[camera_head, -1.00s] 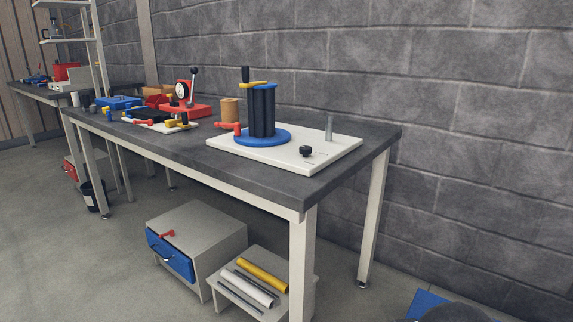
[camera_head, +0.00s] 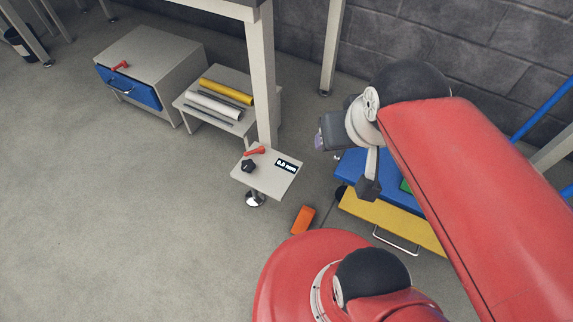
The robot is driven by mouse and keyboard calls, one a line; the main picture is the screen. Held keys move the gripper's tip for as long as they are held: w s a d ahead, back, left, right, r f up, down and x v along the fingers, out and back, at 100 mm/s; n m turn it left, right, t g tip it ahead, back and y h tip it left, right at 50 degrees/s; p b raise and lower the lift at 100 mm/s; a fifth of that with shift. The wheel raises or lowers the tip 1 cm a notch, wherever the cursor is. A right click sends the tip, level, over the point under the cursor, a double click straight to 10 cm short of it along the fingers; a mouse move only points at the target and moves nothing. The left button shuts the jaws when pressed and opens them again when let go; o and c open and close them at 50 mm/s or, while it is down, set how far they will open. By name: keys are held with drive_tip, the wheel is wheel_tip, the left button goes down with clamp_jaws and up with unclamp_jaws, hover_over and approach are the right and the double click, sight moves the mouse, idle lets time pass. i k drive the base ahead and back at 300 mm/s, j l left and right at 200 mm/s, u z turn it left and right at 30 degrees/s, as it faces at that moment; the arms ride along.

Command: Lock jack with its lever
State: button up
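The jack (camera_head: 265,180) appears to be the small light-grey plate near the floor, beside the front table leg, with a round silver foot (camera_head: 255,200) below it. A small display on it seems to read 0.0 mm. A red lever (camera_head: 255,151) lies at the plate's far left edge, and a black knob (camera_head: 248,167) sits in front of it. My gripper (camera_head: 368,187) is to the right of the jack, well apart from it, pointing down. Its fingers are too small and overlapped to tell whether it is open.
A grey cabinet (camera_head: 180,59) with a blue drawer and a low stand (camera_head: 205,122) with yellow and white rolls are at the left. An orange block (camera_head: 303,219) lies on the floor. A blue and yellow drawer unit (camera_head: 390,217) is under my arm. Floor at left is clear.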

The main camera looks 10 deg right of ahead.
sight(260, 149)
drive_tip(key=i+u, duration=0.2)
drive_tip(key=u, duration=0.3)
drive_tip(key=i+u, duration=0.15)
drive_tip(key=u, duration=0.35)
